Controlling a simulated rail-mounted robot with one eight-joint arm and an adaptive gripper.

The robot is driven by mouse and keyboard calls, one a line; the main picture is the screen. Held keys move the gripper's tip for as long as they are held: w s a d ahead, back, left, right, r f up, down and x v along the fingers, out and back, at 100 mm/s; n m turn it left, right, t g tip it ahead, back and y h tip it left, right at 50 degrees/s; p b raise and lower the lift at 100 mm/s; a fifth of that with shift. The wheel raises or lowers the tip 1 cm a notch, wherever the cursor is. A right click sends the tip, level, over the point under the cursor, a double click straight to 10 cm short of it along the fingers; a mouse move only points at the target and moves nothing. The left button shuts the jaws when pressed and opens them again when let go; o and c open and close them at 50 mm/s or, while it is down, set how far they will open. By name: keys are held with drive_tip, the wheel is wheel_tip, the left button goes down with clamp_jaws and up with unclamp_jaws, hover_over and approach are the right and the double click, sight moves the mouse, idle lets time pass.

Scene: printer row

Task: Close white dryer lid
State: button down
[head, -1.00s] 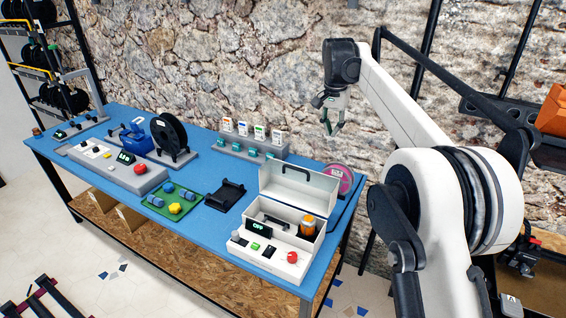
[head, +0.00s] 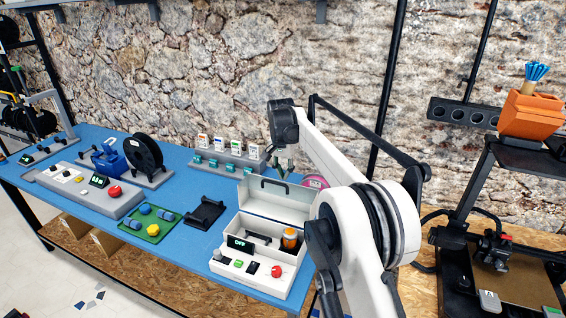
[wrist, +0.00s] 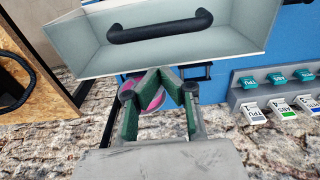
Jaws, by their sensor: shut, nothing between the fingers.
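The white dryer (head: 228,268) stands at the right end of the blue table in the head view. Its lid (head: 268,204) is open, tilted up at the back, with a dark handle (head: 275,185). My gripper (head: 284,172) is behind the top of the lid, near the handle, empty. In the wrist view my gripper (wrist: 168,72) has its green fingers brought together at the tips, just short of the lid (wrist: 220,40). The handle (wrist: 160,27) lies beyond the tips. I cannot tell whether the fingers touch the lid.
An orange-capped jar (head: 290,238) stands in the dryer. A pink spool (head: 315,182) sits behind it, partly hidden by my arm. A black holder (head: 205,212) and a labelled rack (head: 230,155) are to the left. A printer (head: 500,260) stands at the right.

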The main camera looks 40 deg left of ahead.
sight(279, 188)
drive_tip(key=shift+s+d+r, duration=0.2)
drive_tip(key=shift+s, duration=0.4)
drive_tip(key=shift+s+d+r, duration=0.15)
drive_tip(key=shift+s, duration=0.4)
drive_tip(key=shift+s+d+r+p, duration=0.15)
drive_tip(key=shift+s+p, duration=0.15)
drive_tip(key=shift+s, duration=0.4)
drive_tip(key=shift+s, duration=0.15)
